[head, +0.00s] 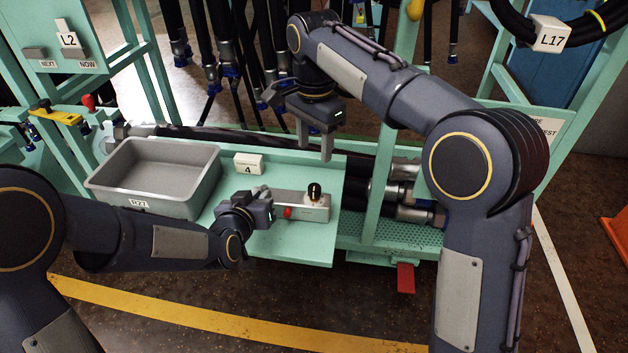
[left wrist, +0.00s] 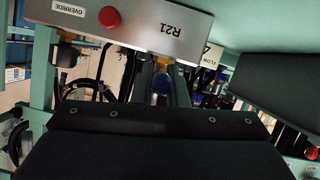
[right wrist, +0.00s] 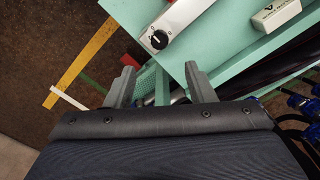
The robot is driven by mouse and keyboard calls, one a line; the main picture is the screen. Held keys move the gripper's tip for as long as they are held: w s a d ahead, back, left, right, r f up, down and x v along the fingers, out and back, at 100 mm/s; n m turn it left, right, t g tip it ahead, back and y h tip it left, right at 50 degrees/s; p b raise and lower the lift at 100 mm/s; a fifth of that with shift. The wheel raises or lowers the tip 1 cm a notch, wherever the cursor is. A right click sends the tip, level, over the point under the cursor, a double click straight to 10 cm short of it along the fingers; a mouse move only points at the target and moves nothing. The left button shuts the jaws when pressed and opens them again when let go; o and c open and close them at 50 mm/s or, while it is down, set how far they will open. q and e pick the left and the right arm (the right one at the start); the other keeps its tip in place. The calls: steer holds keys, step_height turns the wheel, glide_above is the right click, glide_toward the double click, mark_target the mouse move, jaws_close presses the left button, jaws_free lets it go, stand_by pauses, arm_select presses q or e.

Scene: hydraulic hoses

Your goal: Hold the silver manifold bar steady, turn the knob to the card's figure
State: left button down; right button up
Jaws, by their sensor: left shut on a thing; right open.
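The silver manifold bar (head: 318,210) lies on the green bench shelf. Its black knob (head: 314,192) stands on its right end; the knob also shows in the right wrist view (right wrist: 159,39), its pointer setting too small to read. A white card (head: 249,164) reading 4 stands behind the bar. My left gripper (head: 268,208) is shut on the bar's left end; the left wrist view shows the bar (left wrist: 205,30) with R21 and OVERRIDE labels and a red button (left wrist: 109,17). My right gripper (head: 314,150) is open and empty, above and behind the knob.
A grey bin (head: 118,192) labelled R27 stands left of the bar. Thick black hoses with metal fittings (head: 400,192) lie behind and to the right of the shelf. A green upright post (head: 382,170) stands right of my right gripper. The shelf front is clear.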

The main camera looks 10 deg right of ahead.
mark_target(315, 186)
step_height(315, 186, down, 11)
steer(key=shift+r, duration=0.15)
steer(key=shift+c, duration=0.4)
steer(key=c, duration=0.9)
